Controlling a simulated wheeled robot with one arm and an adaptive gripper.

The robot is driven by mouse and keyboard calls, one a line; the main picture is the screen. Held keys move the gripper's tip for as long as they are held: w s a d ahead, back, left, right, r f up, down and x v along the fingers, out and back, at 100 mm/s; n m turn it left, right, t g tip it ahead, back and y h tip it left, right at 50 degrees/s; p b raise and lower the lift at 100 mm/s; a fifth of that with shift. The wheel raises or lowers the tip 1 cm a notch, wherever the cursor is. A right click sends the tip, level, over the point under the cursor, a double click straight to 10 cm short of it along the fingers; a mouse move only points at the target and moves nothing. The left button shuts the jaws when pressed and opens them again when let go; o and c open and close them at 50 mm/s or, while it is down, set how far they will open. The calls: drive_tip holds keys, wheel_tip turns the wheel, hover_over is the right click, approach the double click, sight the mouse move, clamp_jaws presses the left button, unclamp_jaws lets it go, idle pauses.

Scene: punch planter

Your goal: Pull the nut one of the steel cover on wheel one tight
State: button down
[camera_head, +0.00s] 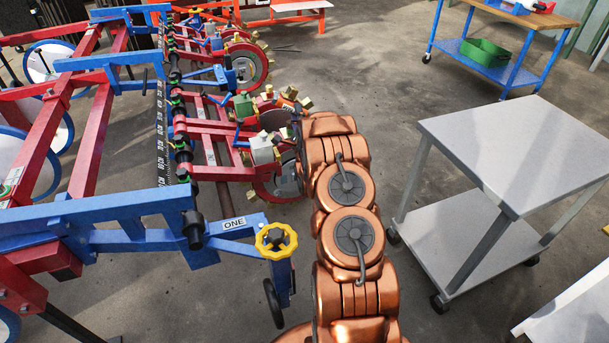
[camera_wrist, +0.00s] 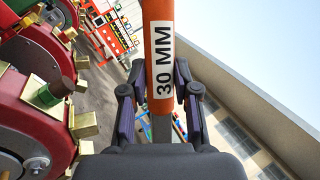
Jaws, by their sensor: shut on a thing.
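My gripper (camera_wrist: 160,112) is shut on an orange wrench (camera_wrist: 159,30) marked "30 MM". Its two fingers stand on either side of the handle. The wrench's working end is out of the wrist view. In the head view my copper arm reaches to the red wheel (camera_head: 268,187) with yellow blocks and hides part of it and my gripper. A grey disc (camera_head: 287,181), perhaps the steel cover, shows on that wheel. The wheel also shows in the wrist view (camera_wrist: 62,122), left of the wrench, with a bolt head (camera_wrist: 37,163) low down. I cannot tell which nut is nut one.
A blue beam labelled "ONE" (camera_head: 234,223) and a yellow handwheel (camera_head: 276,240) are left of my arm. A grey trolley (camera_head: 510,140) stands at right. A blue workbench (camera_head: 500,55) is farther back. Open floor lies between wheels and trolley.

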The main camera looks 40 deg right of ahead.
drive_tip(key=s+f+t+y+b, duration=0.1)
drive_tip(key=f+b, duration=0.3)
drive_tip(key=f, duration=0.6)
drive_tip(key=s+f+m+t+y+b, duration=0.1)
drive_tip(key=s+f+y+b, duration=0.3)
drive_tip(key=f, duration=0.5)
drive_tip(key=shift+s+a+f+t, duration=0.15)
drive_tip(key=shift+a+f+t, duration=0.2)
drive_tip(key=shift+a+t, duration=0.05)
drive_tip(key=shift+r, duration=0.1)
drive_tip(key=shift+p, duration=0.35)
drive_tip(key=w, duration=0.2)
drive_tip(key=w+d, duration=0.1)
drive_tip(key=w, duration=0.1)
drive_tip(key=shift+w+d+p, duration=0.1)
drive_tip(key=shift+d+p, duration=0.1)
drive_tip(key=shift+p, duration=0.15)
drive_tip(key=shift+w+d, duration=0.25)
drive_tip(key=shift+w, duration=0.5)
drive_tip(key=shift+w+d, duration=0.3)
drive_tip(key=shift+w, duration=0.45)
drive_tip(key=shift+w+d, duration=0.25)
drive_tip(key=shift+w, duration=0.5)
drive_tip(key=shift+s, duration=0.1)
